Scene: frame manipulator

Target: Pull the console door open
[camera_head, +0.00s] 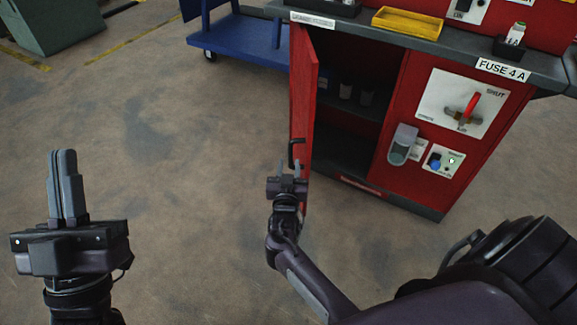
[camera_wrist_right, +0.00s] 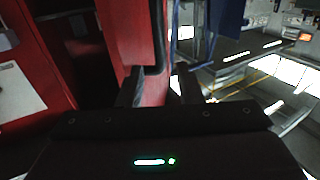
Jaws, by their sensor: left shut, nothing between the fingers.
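The red console door (camera_head: 302,90) stands swung well open on the left of the console's dark compartment (camera_head: 345,130). Its black handle (camera_head: 293,150) is near the door's lower free edge. My right gripper (camera_head: 289,166) is open just below the handle. In the right wrist view its two fingers (camera_wrist_right: 158,88) are apart, with the door (camera_wrist_right: 150,92) and dark handle (camera_wrist_right: 160,40) showing beyond and between them; I cannot tell whether they touch. My left gripper (camera_head: 65,160) is shut and empty, well left of the door over the floor.
The console front (camera_head: 400,90) carries a panel with a red lever (camera_head: 470,105), a grey device (camera_head: 402,145) and a small button panel (camera_head: 438,160). A yellow tray (camera_head: 407,22) sits on top. A blue cart (camera_head: 240,40) stands behind the door.

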